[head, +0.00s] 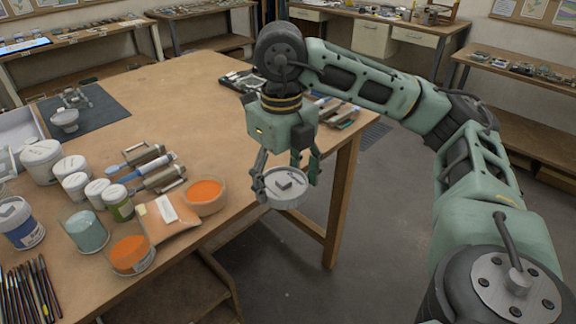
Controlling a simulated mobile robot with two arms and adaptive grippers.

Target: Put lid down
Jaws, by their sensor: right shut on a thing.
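My right gripper (287,177) is shut on a round grey lid (284,198) with a small block-like knob on top. The fingers point down and grip the lid from its sides. In the picture the lid appears past the table's right edge, over the floor. An open pot with orange contents (205,194) stands on the table to the left of the lid, apart from it. Another glass jar with orange contents (131,254) stands nearer. My left gripper is not in view.
The wooden table (190,95) has a broad bare area in its middle and back. Several white-lidded jars (40,160), a packet (165,216), rollers (150,165) and brushes (28,290) crowd its left and near side. A dark mat (100,110) lies at the back left.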

